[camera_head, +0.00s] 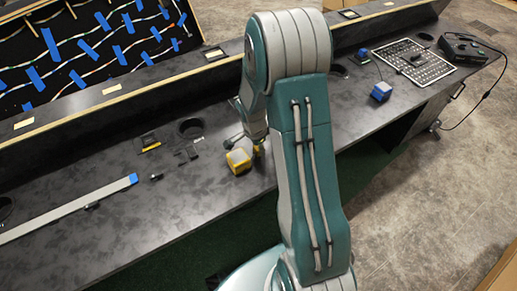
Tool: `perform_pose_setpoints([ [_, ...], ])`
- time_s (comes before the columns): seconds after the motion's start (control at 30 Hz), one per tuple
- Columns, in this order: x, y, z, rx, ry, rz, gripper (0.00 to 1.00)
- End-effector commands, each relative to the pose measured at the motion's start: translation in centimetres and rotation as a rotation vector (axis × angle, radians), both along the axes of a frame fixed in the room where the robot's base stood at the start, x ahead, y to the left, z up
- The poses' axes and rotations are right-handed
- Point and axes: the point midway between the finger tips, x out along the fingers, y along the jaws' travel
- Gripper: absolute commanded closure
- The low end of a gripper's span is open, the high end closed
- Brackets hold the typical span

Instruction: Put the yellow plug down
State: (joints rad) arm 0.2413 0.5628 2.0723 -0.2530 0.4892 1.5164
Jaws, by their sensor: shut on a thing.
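The yellow plug (239,161) is a small block with a pale top and yellow sides. It is at the front part of the dark console top (160,215), just left of my arm. My gripper (246,143) is partly hidden behind my arm; its visible fingers reach down to the plug and are shut on it. I cannot tell whether the plug's underside touches the console top. A blue plug (381,91) stands on the console to the right of my arm.
A white strip with a blue end (70,210) lies at the left. Small dark parts (186,154) and a round hole (191,128) lie left of the plug.

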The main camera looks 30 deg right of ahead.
Motion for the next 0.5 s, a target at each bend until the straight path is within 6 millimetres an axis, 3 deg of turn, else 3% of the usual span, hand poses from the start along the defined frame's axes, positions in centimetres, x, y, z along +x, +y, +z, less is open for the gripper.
perform_pose_setpoints([
  [0.1,-0.05,-0.24,-1.05,0.002,-0.001,-0.002,1.00],
  [0.37,-0.04,0.09,-1.10,-0.001,-0.001,-0.002,1.00],
  [0.4,-0.03,0.14,-1.05,-0.002,-0.001,-0.002,0.41],
  [0.43,-0.03,0.17,-1.04,-0.002,-0.001,-0.002,0.27],
  [0.5,-0.03,0.17,-1.03,-0.002,-0.001,-0.002,0.24],
])
